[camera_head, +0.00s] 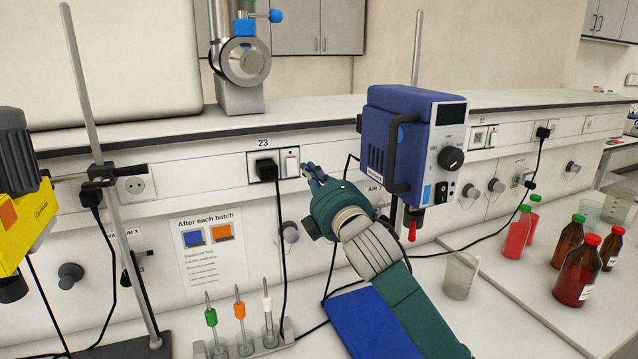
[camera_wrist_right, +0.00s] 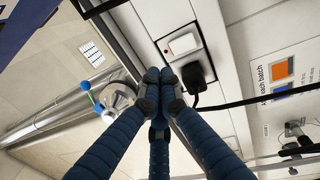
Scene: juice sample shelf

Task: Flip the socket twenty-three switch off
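The socket panel labelled 23 (camera_head: 263,143) is on the back wall rail, with a black plug (camera_head: 266,169) in it. Its white switch (camera_head: 291,163) is right of the plug; the switch also shows in the right wrist view (camera_wrist_right: 183,43), beside the plug (camera_wrist_right: 195,80). My right gripper (camera_head: 309,168) is just right of the switch in the head view. In the right wrist view its blue fingers meet at the tips (camera_wrist_right: 160,78), shut and empty, close to the switch. I cannot tell whether they touch the panel. My left gripper is not in view.
A blue stirrer motor (camera_head: 414,140) hangs on a stand right of my right gripper. A yellow device (camera_head: 22,225) is at the left edge. Below the socket stands a rack with coloured-top rods (camera_head: 244,343). Red and brown bottles (camera_head: 576,272) stand at right.

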